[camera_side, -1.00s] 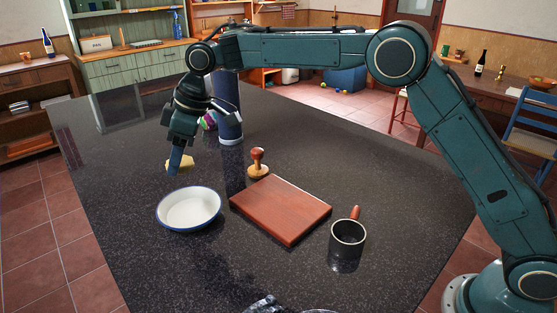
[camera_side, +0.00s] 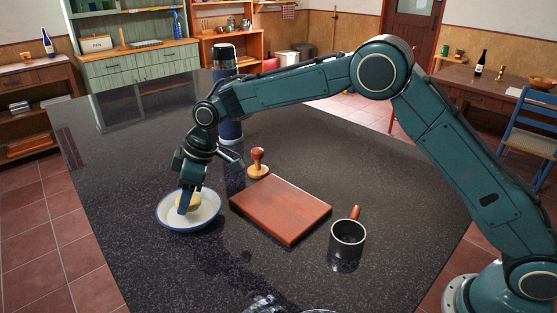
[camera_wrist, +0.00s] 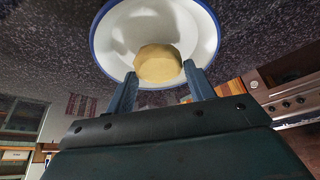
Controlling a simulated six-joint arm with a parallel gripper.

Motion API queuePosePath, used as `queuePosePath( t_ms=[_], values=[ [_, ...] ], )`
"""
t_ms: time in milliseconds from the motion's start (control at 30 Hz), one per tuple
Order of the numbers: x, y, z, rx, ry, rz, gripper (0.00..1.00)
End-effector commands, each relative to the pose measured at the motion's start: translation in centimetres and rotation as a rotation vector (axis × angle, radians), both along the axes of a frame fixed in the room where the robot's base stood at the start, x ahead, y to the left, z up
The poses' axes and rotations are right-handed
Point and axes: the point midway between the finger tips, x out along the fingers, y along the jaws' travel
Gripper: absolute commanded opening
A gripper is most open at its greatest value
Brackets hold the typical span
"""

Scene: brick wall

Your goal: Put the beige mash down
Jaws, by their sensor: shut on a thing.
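The beige mash (camera_side: 188,203) is a pale yellowish lump, held at my gripper's fingertips inside the white bowl with a blue rim (camera_side: 212,216). In the wrist view the mash (camera_wrist: 158,62) shows between and just beyond the two fingers, with the bowl (camera_wrist: 204,32) around it. My gripper (camera_side: 185,207) points down into the bowl and is shut on the mash; it also shows in the wrist view (camera_wrist: 160,82). I cannot tell whether the mash touches the bowl's bottom.
A reddish-brown wooden board (camera_side: 281,210) lies right of the bowl. A wooden stamp-like tool (camera_side: 258,164) stands behind it, and a dark mug (camera_side: 347,240) in front right. A tall blue flask (camera_side: 228,95) stands behind my gripper. The counter's left part is clear.

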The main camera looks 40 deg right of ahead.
Motion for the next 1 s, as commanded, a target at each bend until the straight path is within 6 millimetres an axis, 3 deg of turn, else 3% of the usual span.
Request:
queuePosePath(
  t_ms=[200, 667, 700, 800, 1000],
  values=[
    [0.0, 0.0, -2.2, -0.001, 0.001, -0.001, 0.41],
    [0.0, 0.0, -2.7, 0.000, 0.000, -0.001, 0.41],
    [0.0, 0.0, -2.7, 0.000, 0.000, -0.001, 0.56],
    [0.0, 0.0, -2.7, 0.000, 0.000, -0.001, 0.75],
    [0.0, 0.0, -2.7, 0.000, 0.000, -0.001, 0.76]
  ],
)
